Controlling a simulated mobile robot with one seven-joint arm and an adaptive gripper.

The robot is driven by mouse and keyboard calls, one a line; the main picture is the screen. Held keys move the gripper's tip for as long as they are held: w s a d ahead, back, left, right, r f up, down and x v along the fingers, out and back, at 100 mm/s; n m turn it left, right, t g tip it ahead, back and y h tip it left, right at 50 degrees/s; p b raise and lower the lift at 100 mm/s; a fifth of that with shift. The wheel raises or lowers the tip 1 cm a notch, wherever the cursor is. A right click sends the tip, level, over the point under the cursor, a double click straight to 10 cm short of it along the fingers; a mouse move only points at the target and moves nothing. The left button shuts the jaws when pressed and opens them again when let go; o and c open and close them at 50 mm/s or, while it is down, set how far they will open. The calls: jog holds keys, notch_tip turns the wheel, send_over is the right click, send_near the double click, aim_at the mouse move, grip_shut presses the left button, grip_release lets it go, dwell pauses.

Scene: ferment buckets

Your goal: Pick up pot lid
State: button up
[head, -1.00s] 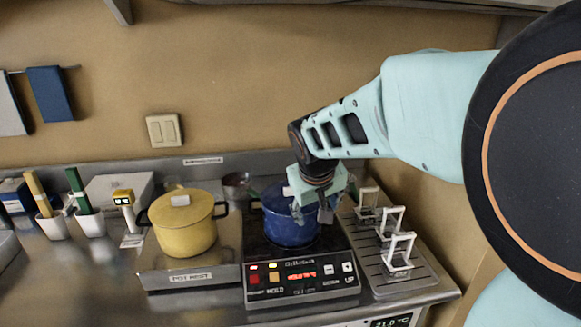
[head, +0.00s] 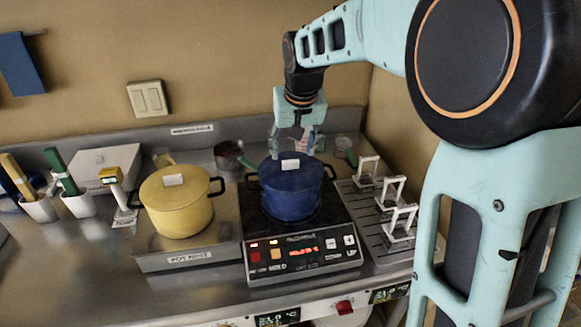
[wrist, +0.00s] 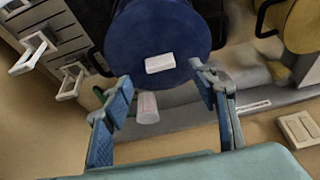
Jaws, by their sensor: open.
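A blue pot (head: 290,200) stands on the cooker, topped by a blue pot lid (head: 268,168) with a white block handle (head: 290,165). The lid also shows in the wrist view (wrist: 160,35), its white handle (wrist: 160,63) near my fingertips. My gripper (head: 294,148) is open and empty, pointing down above the lid's far side. In the wrist view the fingers (wrist: 162,78) are spread wider than the handle, which lies just beyond their tips. A yellow pot (head: 180,218) with its own yellow lid (head: 160,184) and white handle stands to the left on the pot rest.
The cooker (head: 300,255) has a lit front panel. White racks (head: 390,205) stand on a grooved tray at the right. A small pan (head: 228,155) sits behind the pots. White cups (head: 80,205) with tools stand at the left. The metal counter (head: 90,270) is clear at front left.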

aim_at(291, 161)
jog(key=shift+w+p+x, duration=0.1)
jog(key=shift+p+x, duration=0.25)
jog(key=shift+x, duration=1)
jog(key=shift+w+p+x, duration=0.15)
jog(key=shift+p+x, duration=0.15)
jog(key=shift+x, duration=1.05)
jog(key=shift+r, duration=0.1)
jog(key=shift+c, duration=0.6)
jog(key=c, duration=1.2)
jog(key=shift+r, duration=0.1)
